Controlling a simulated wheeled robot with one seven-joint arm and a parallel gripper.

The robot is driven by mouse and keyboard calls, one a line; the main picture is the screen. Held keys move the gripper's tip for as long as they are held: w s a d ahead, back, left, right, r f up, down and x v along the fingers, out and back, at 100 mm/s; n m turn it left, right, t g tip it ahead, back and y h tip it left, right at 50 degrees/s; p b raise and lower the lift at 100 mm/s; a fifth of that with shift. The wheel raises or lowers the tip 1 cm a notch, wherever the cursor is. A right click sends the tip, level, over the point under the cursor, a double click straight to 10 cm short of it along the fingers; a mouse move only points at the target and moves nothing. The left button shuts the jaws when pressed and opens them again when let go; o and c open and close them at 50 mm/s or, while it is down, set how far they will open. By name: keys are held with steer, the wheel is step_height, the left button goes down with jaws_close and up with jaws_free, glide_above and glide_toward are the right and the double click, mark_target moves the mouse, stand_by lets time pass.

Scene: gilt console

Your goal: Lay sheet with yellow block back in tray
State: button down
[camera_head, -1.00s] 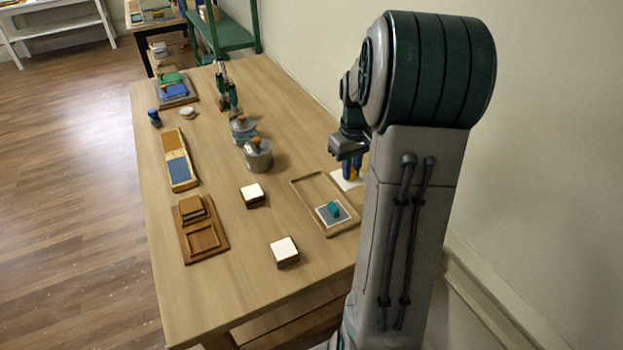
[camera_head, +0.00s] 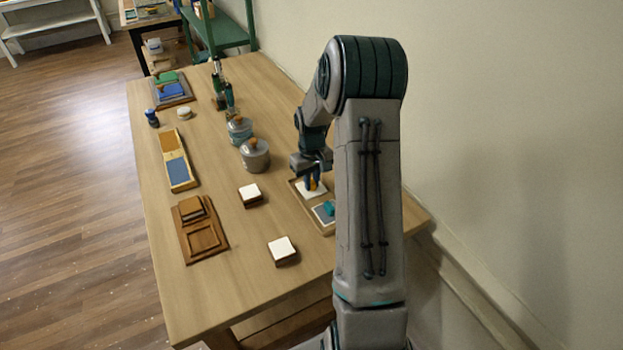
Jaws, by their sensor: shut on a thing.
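My gripper (camera_head: 313,179) is shut on the small yellow block (camera_head: 314,186) that stands on a white sheet (camera_head: 306,193). The sheet is in the far part of the shallow wooden tray (camera_head: 307,212), or just above it; I cannot tell whether it touches the tray floor. A second sheet, blue-grey with a pale border (camera_head: 320,216), lies in the near part of the tray with a teal block (camera_head: 329,208) on it. My arm hides the right side of the tray.
Two white-topped blocks (camera_head: 250,191) (camera_head: 282,246) stand left of the tray. Two lidded grey pots (camera_head: 254,155) (camera_head: 239,130) stand behind it. A wooden holder (camera_head: 201,240) and a long two-colour case (camera_head: 178,168) lie along the left.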

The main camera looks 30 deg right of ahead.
steer(key=shift+f, duration=0.2)
steer(key=c, duration=1.4)
jaws_free()
steer(key=shift+r, duration=0.1)
steer(key=shift+c, duration=0.2)
steer(key=shift+r, duration=0.1)
step_height(320, 180, up, 12)
steer(key=b, duration=0.1)
steer(key=s+a+r, duration=0.5)
steer(key=s+a+r+t, duration=0.1)
steer(key=s+a, duration=0.4)
steer(key=s, duration=0.5)
steer(key=s+a+t, duration=0.2)
steer(key=s+a, duration=0.4)
steer(key=s, duration=0.5)
steer(key=shift+r, duration=0.4)
